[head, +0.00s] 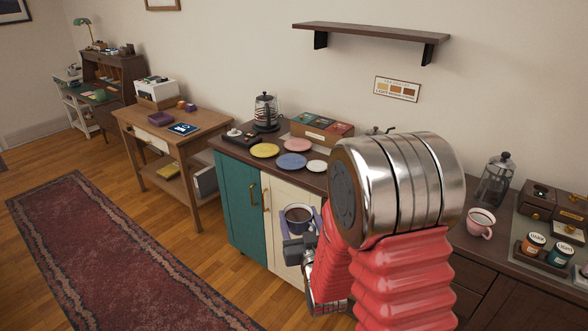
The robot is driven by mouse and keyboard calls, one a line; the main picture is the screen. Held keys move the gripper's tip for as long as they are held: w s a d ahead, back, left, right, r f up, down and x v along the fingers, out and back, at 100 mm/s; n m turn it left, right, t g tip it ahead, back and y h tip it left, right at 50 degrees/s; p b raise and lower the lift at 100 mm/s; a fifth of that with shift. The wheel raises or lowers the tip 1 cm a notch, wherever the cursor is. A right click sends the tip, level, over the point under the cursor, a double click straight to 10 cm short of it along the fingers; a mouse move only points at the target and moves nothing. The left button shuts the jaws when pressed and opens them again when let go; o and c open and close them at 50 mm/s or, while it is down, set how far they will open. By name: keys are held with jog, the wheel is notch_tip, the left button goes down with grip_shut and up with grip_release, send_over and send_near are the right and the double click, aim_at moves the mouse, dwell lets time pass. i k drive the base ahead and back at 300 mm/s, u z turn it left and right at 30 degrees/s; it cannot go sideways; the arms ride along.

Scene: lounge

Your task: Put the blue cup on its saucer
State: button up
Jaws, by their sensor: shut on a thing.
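The blue cup (299,225), holding dark liquid, is upright in my gripper (301,221), in front of the cream cabinet door. My gripper is shut on it, and my red-sleeved arm hides part of the wrist. The blue saucer (291,161) lies flat and empty on the dark cabinet top, above and behind the cup in the picture. The cup is apart from the saucer and appears lower than the cabinet top.
A yellow saucer (264,150), a pink saucer (298,144) and a white saucer (317,166) lie around the blue one. A glass kettle (265,112) and tea box (321,128) stand behind. A pink cup (481,222) stands at right. My arm hides the counter's middle.

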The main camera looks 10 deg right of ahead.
aim_at(292, 163)
jog(key=k, duration=0.6)
jog(key=u, duration=0.3)
jog(key=i, duration=0.7)
jog(key=u, duration=0.8)
jog(key=i, duration=0.45)
jog(key=u, duration=0.35)
jog(key=i, duration=1.3)
jog(key=z, duration=0.4)
